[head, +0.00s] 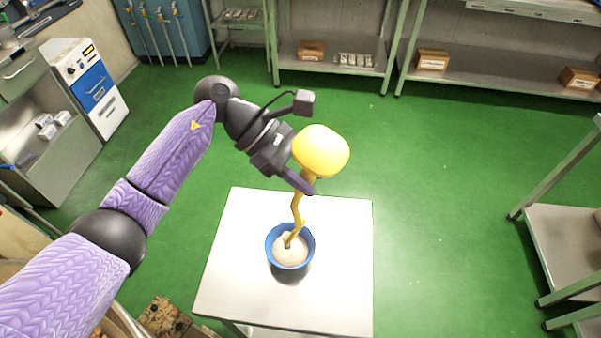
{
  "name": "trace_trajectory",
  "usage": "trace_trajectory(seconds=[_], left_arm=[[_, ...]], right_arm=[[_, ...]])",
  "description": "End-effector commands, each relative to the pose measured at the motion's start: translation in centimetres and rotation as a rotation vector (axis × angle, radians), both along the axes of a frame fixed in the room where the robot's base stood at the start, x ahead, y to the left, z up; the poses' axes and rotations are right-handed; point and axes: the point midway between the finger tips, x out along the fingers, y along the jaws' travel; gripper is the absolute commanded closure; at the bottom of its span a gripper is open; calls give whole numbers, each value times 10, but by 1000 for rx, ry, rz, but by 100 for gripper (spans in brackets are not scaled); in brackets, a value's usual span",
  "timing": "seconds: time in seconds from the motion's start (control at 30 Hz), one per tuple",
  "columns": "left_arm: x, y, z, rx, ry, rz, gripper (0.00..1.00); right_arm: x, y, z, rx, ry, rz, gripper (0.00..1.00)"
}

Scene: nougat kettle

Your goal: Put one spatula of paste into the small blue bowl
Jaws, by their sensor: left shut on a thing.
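The small blue bowl (272,252) stands on a white-topped table (340,265) and holds pale beige paste (290,254). My left gripper (306,182) is above and just behind the bowl, shut on a yellow spatula (297,207). The spatula has a large rounded yellow end at the top, above the gripper. Its thin, crooked lower part reaches down over the bowl, and its tip appears to meet the paste. I cannot tell how deep the tip is. The fingers are partly hidden by the rounded end. My right gripper is not in view.
The tabletop around the bowl is bare. Green floor (440,200) lies open to the right and behind. Metal shelves with cardboard boxes (432,59) stand at the back. A white and blue cabinet (88,88) is at the left, and a metal rack (565,235) at the right.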

Motion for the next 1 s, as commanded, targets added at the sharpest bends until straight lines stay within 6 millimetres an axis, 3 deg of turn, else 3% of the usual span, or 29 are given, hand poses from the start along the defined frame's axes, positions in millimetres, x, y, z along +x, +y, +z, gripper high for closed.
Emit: trace_trajectory(seconds=[0.5, 0.57, 0.7, 0.9, 1.0], left_arm=[[0, -1, 5, 28, -19, -2, 100], [0, 0, 15, 133, -89, -5, 100], [0, -1, 35, 507, -327, -7, 100], [0, -2, 47, 1007, -633, -1, 100], [0, -1, 50, 1106, -684, 0, 100]], right_arm=[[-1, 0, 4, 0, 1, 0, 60], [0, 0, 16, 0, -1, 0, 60], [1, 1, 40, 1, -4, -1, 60], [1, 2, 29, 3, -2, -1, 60], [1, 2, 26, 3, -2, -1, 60]])
